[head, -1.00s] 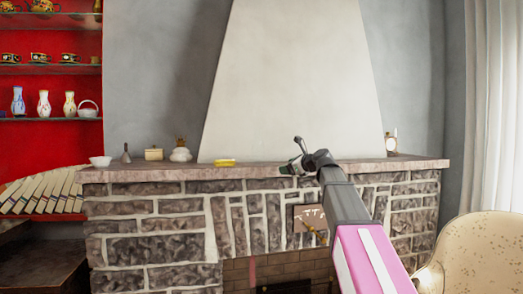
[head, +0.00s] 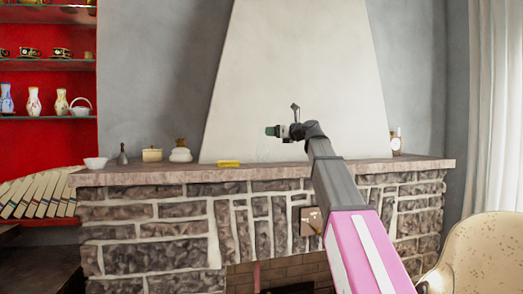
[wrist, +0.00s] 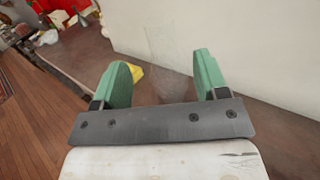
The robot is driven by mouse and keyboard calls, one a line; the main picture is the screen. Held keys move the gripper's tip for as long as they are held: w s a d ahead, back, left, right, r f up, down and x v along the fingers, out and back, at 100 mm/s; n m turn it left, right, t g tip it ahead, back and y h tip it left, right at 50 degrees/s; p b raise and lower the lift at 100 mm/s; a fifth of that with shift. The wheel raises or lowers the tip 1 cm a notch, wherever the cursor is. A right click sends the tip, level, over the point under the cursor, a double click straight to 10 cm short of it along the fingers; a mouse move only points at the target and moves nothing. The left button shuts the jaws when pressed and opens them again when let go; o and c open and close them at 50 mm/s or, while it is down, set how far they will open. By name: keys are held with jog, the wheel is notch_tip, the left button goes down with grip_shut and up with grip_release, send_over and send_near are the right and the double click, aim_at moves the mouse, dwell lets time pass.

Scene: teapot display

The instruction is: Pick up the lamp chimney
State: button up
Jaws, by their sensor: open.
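The lamp chimney (wrist: 172,40) is a clear, almost invisible glass shape standing upright on the mantel in the wrist view. It shows ahead of my fingers and roughly between them, close to the pale chimney breast. In the head view it is only a faint outline (head: 263,152), just left of and below my gripper (head: 271,131). My gripper, also in the wrist view (wrist: 161,62), has its two green fingers spread wide with nothing held. It is above the mantel, pointing left along it. The gap to the glass is hard to judge.
On the stone mantel (head: 290,172), a yellow object (head: 229,163) lies left of the glass, partly behind a finger in the wrist view. A white figurine (head: 181,152), a lidded box (head: 152,155), a bell (head: 123,154) and a bowl (head: 95,163) stand further left.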

aim_at(260, 131)
jog(key=x, duration=0.9)
jog(key=shift+w, duration=0.1)
grip_shut()
